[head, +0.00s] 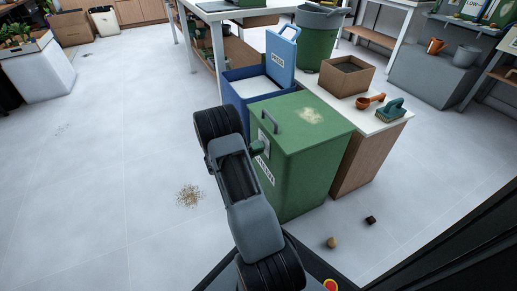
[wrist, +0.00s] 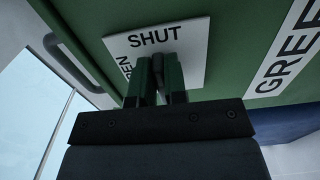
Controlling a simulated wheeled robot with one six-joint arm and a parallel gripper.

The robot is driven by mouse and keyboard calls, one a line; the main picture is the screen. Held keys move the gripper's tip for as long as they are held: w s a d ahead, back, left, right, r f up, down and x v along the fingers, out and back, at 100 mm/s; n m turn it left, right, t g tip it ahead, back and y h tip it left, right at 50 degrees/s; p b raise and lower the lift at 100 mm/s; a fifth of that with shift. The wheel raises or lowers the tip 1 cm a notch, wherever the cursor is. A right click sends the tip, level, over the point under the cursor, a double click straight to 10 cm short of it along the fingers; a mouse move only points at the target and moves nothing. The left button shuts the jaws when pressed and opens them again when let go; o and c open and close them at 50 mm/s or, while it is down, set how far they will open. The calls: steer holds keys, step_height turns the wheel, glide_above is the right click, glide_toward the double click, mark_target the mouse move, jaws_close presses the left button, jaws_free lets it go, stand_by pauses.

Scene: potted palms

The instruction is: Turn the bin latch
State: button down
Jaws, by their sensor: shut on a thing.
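The green bin (head: 310,155) stands on the floor with its lid down and a pale patch on top. In the wrist view, its front (wrist: 240,25) carries a white plate (wrist: 192,38) marked SHUT at the top and, partly covered, OPEN at the left. My gripper (wrist: 160,72) is in front of the plate, its fingers closed around the dark latch (wrist: 158,68). The latch lies below the word SHUT; the fingers hide much of it. In the head view, my gripper (head: 257,148) reaches the bin's front from the left, and the latch is hidden.
A blue bin (head: 246,85) with a raised lid (head: 282,53) stands behind. A bench (head: 375,125) on the right holds a box (head: 346,75), an orange scoop (head: 370,100) and a green tool (head: 391,110). Crumbs (head: 189,195) lie on the floor; the left floor is mostly clear.

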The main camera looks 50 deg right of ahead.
steer(key=c, duration=1.2)
jaws_free()
steer(key=shift+o, duration=0.2)
steer(key=p+v, duration=0.4)
steer(key=v, duration=1)
steer(key=shift+s+f, duration=0.1)
